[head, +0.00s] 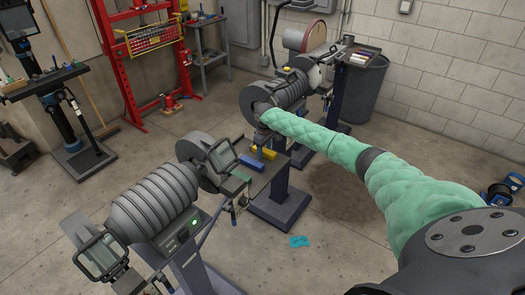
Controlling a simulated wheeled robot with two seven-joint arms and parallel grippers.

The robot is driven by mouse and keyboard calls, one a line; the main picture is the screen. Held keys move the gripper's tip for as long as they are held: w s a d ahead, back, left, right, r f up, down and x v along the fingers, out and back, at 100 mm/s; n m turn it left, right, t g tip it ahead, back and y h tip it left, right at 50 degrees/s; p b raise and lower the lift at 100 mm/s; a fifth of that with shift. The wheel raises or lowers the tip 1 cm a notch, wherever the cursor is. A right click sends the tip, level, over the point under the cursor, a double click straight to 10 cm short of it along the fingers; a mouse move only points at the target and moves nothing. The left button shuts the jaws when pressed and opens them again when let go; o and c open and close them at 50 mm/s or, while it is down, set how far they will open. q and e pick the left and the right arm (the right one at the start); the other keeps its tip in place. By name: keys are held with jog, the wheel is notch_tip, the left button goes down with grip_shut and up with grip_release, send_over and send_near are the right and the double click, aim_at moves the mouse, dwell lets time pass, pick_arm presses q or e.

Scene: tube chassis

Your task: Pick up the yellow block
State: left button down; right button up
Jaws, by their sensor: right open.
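The yellow block (266,153) lies on the small dark shelf (262,177) between the two grey bench grinders. My right arm, in a green padded sleeve, reaches in from the right. My right gripper (262,138) is small and dark at its end, just above the yellow block. It looks open and empty, but its fingers are hard to make out against the dark machine. I cannot tell whether it touches the block. My left gripper is not in view.
A blue block (251,163) lies just left of the yellow one. The near grinder (155,207) and the far grinder (290,88) flank the shelf. A grey bin (364,88) stands at the back right. A cyan piece (299,241) lies on otherwise open floor.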

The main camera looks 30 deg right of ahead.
jog(key=shift+f, duration=0.1)
jog(key=shift+s, duration=0.1)
jog(key=c, duration=1)
jog(key=shift+c, duration=0.3)
